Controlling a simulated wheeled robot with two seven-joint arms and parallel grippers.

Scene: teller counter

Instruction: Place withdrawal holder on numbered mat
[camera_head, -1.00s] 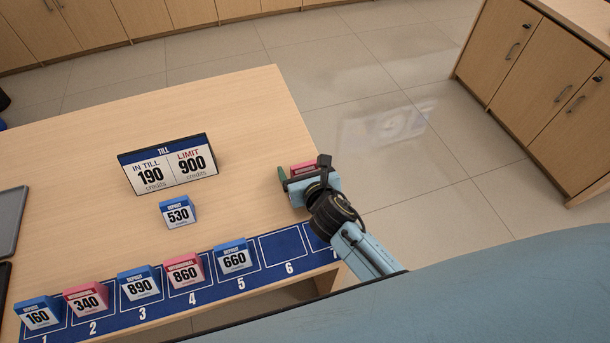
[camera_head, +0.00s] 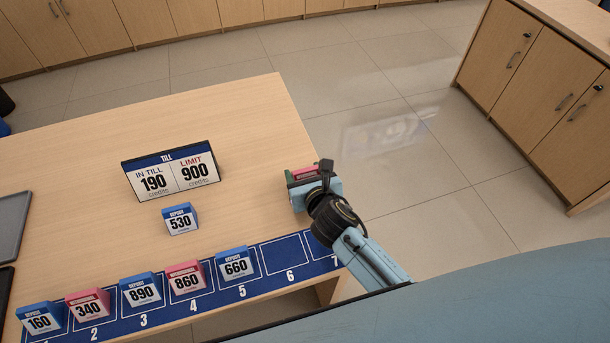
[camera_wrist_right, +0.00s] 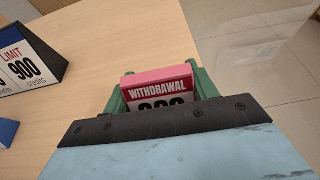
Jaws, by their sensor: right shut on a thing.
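A pink-red withdrawal holder (camera_head: 305,172) is between the fingers of my right gripper (camera_head: 300,177), near the table's right edge. In the right wrist view the holder (camera_wrist_right: 158,88) shows its "WITHDRAWAL" label, its number partly hidden by the gripper body. The green fingers of my right gripper (camera_wrist_right: 159,92) are shut on its two sides. The blue numbered mat (camera_head: 205,307) runs along the table's front edge. Slots 1 to 5 bear holders: blue 160, red 340, blue 890, red 860 (camera_head: 186,279) and blue 660 (camera_head: 235,264). Slot 6 is bare. My left gripper is not in view.
A blue deposit holder marked 530 (camera_head: 180,219) stands on the table behind the mat. Behind it is the till sign (camera_head: 171,172), reading in till 190, limit 900. A grey tray (camera_head: 12,225) lies at the left. The table between the sign and my right gripper is clear.

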